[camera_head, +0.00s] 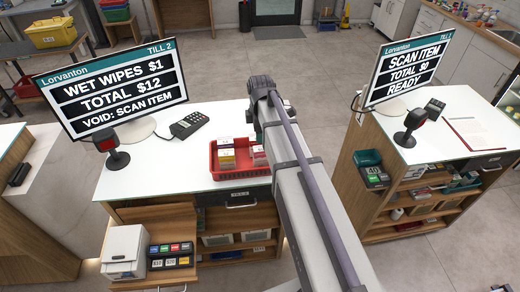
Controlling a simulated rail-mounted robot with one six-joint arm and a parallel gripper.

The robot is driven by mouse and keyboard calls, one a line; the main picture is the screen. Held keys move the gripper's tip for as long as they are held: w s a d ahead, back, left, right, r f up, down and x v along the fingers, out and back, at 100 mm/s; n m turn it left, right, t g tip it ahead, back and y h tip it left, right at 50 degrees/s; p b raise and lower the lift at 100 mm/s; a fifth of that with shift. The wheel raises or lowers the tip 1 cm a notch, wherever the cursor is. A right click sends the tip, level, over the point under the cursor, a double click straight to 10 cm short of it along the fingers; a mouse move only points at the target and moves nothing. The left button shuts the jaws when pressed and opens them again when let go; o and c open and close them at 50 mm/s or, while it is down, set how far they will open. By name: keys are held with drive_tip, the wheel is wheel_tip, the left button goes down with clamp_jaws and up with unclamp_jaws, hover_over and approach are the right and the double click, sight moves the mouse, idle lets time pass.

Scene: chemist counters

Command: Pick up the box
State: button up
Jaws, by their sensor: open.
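Small boxes (227,158) stand in a red basket (231,172) on the white counter (150,172) at the left. One white and orange box (259,155) is at the basket's right side, close beside my arm. I cannot tell which of these is the task's box. My arm reaches from the bottom right up over the counter's right end. My gripper is hidden behind the arm, so its jaws and what is near them do not show.
A Till 2 screen (108,85), a scanner (112,150) and a card reader (189,124) stand left of the basket. A second counter (440,140) with a screen (408,68) and scanner (409,128) is at the right. Grey floor lies between the counters.

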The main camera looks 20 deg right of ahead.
sight(260, 148)
drive_tip(key=shift+s+n, duration=0.1)
drive_tip(key=shift+n, duration=0.2)
drive_tip(key=shift+f, duration=0.2)
drive_tip(key=f+b, duration=1.1)
drive_tip(key=shift+w, duration=0.2)
drive_tip(key=shift+r, duration=0.25)
drive_tip(key=c, duration=1)
